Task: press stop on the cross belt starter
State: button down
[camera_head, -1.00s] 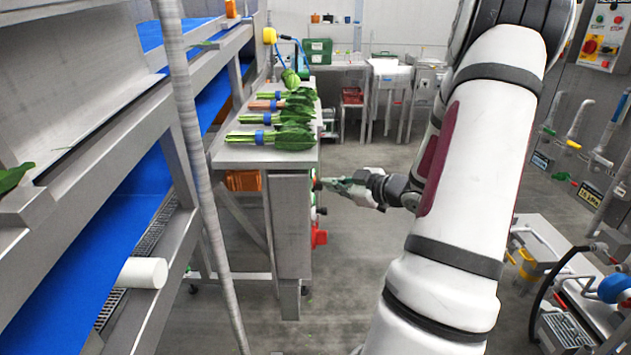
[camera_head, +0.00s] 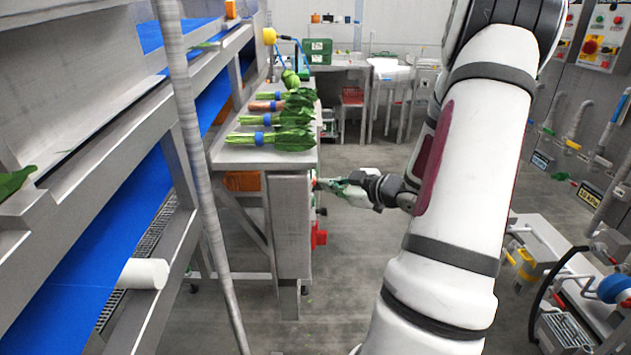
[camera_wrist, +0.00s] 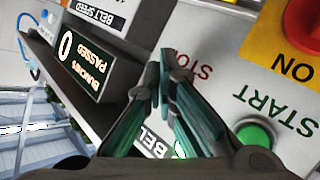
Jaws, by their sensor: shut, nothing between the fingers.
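The cross belt starter panel (camera_wrist: 228,82) fills much of the wrist view, upside down. Its green start button (camera_wrist: 255,133) lies beside the START lettering, right of my fingers. The STOP lettering (camera_wrist: 204,70) is partly covered by my gripper (camera_wrist: 165,58); the stop button itself is hidden, apparently behind the fingers. A red knob (camera_wrist: 306,20) on a yellow ON plate is at the upper right. In the head view my gripper (camera_head: 324,184) is shut and empty, its tips close to the panel on the bench's right side. I cannot tell whether they touch it.
A counter box (camera_wrist: 86,52) reading BUNCHES PASSED stands left of the fingers. The steel bench (camera_head: 236,156) carries several leafy bunches. A red fitting (camera_head: 319,236) sticks out below my gripper. The blue belt (camera_head: 130,215) runs at left; open floor lies below my gripper.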

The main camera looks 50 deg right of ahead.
jog(key=shift+w+a, duration=0.35)
jog(key=shift+w, duration=0.05)
dwell(1.0)
jog(key=shift+s+d, duration=0.1)
jog(key=shift+s+d+p, duration=0.5)
jog(key=shift+s+p, duration=0.1)
jog(key=shift+p, duration=0.05)
jog(key=s+d+p, duration=0.3)
jog(key=shift+s+d, duration=0.1)
jog(key=shift+s, duration=0.3)
dwell(0.9)
